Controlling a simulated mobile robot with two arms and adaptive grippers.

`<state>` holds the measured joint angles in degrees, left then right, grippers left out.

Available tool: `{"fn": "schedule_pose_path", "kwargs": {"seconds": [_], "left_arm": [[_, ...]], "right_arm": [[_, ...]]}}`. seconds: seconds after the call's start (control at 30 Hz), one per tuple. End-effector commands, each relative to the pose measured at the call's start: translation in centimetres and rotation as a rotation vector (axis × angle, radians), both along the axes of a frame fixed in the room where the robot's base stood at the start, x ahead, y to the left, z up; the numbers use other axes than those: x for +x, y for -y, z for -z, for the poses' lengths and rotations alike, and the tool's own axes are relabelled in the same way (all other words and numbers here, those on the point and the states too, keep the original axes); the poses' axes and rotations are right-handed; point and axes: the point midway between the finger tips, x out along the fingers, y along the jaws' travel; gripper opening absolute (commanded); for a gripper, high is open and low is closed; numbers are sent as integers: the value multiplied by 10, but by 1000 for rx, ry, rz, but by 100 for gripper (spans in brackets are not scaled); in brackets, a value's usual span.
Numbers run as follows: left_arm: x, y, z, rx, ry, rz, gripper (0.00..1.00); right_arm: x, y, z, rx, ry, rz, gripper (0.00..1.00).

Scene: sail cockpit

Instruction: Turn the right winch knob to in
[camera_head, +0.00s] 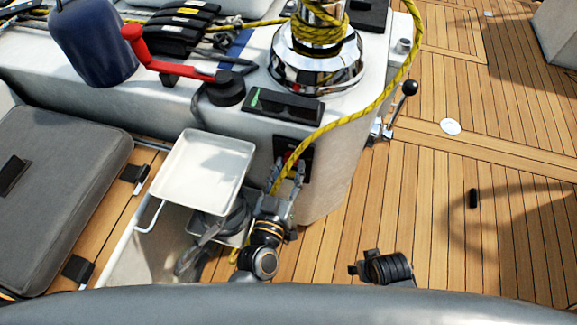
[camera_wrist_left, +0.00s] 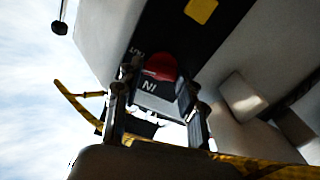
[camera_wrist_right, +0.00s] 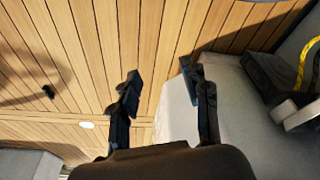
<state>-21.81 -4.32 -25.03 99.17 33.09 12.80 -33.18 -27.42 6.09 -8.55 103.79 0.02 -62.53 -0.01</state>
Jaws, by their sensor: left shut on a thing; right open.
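The red winch knob (camera_wrist_left: 160,66) sits on a black panel (camera_wrist_left: 205,38) with white lettering that reads IN, seen upside down in the left wrist view. My left gripper (camera_wrist_left: 158,84) has its fingers on either side of the knob and is shut on it. In the head view the panel (camera_head: 307,150) is on the front face of the white winch pedestal, largely hidden by my left gripper (camera_head: 289,178). The knob's exact pointing is hard to tell. My right gripper (camera_wrist_right: 160,75) is open and empty above the deck; its wrist shows at bottom right in the head view.
A chrome winch (camera_head: 318,65) wrapped in yellow rope (camera_head: 372,108) stands on the pedestal; the rope hangs past the panel. A white tray (camera_head: 203,170) is close left of my left gripper. A black-knobbed lever (camera_head: 400,100) stands right. Teak deck (camera_head: 440,220) is mostly clear.

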Motion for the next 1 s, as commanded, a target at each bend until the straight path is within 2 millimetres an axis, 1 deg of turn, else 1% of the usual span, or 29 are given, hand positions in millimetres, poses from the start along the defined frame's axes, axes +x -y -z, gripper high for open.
{"fn": "schedule_pose_path", "kwargs": {"seconds": [0.2, 0.3, 0.5, 0.7, 1.0], "left_arm": [[0, 0, -3, -193, -53, 1, 8], [0, 0, -2, -285, -79, 2, 8], [0, -2, -2, -469, -127, 0, 8], [0, -2, -1, -653, -177, 1, 8], [0, -3, -1, -927, -250, 1, 8]], "right_arm": [[-15, 2, 35, -2, -25, -3, 46], [-22, 3, 48, -3, -32, -5, 46], [-33, 4, 67, -5, -43, -7, 46], [-41, 5, 77, -5, -49, -9, 46], [-44, 6, 82, -6, -50, -10, 46]]}}
